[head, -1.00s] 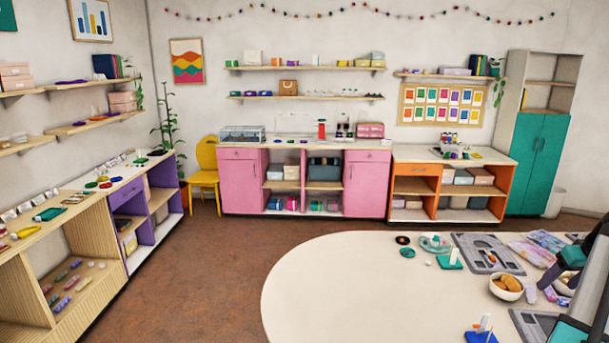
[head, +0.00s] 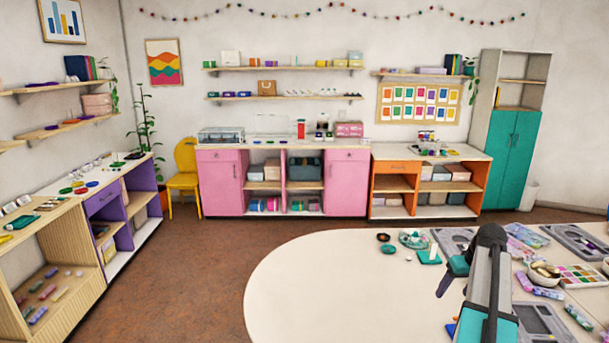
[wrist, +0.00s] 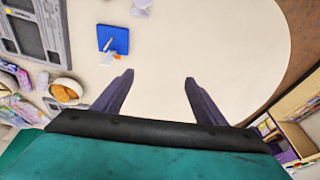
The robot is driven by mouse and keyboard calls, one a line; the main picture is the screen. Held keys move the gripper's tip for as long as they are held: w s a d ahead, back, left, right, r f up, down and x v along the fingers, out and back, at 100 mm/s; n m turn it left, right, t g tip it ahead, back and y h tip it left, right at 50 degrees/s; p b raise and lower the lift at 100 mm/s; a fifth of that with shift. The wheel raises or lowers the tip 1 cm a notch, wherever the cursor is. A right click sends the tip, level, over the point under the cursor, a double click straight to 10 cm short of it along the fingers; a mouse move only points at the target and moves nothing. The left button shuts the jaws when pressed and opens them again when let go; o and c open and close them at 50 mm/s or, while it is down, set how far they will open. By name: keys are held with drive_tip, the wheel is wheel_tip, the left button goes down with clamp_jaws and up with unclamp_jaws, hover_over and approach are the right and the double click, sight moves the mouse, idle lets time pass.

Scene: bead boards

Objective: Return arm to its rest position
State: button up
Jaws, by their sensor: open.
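My gripper (wrist: 159,78) is open in the wrist view, with two dark fingers spread apart and nothing between them. Bare cream tabletop shows between and beyond the fingertips. In the head view my arm, teal and grey with a dark joint, rises over the right part of the table and bends down to the left. My gripper end (head: 444,284) hangs there above the tabletop, small and dark, with its fingers hard to make out.
The cream table (head: 330,285) is bare at left. Near my arm are a green stand (head: 429,257), a bowl (head: 543,274), a paint palette (head: 583,276) and grey boards (head: 575,240).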

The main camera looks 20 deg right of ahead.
drive_tip(key=w+a+f+g, duration=0.15)
drive_tip(key=a+f, duration=0.35)
drive_tip(key=a, duration=0.5)
drive_tip(key=w+a+f+n, duration=0.1)
drive_tip(key=w+a+f, duration=0.3)
drive_tip(key=a, duration=0.5)
drive_tip(key=w+a+f, duration=0.2)
drive_tip(key=a+f, duration=0.4)
drive_tip(key=a, duration=0.4)
drive_tip(key=s+a+f+n+g, duration=0.1)
drive_tip(key=s+a+f, duration=0.25)
drive_tip(key=a, duration=0.45)
drive_tip(key=s+a+f, duration=0.2)
drive_tip(key=a+f, duration=0.2)
drive_tip(key=a, duration=0.4)
drive_tip(key=s+a+f+n+g, duration=0.1)
drive_tip(key=s+a+f, duration=0.2)
drive_tip(key=a, duration=0.5)
drive_tip(key=s+f+g+b, duration=0.1)
drive_tip(key=s+f+b, duration=0.6)
drive_tip(key=f, duration=0.6)
drive_tip(key=s+f+g+b, duration=0.2)
drive_tip(key=s+f+b, duration=0.5)
drive_tip(key=f, duration=0.7)
drive_tip(key=s+f+g+b, duration=0.2)
drive_tip(key=s+f+b, duration=0.6)
drive_tip(key=s+f, duration=0.3)
wheel_tip(320, 180, down, 3)
drive_tip(key=shift+r, duration=0.15)
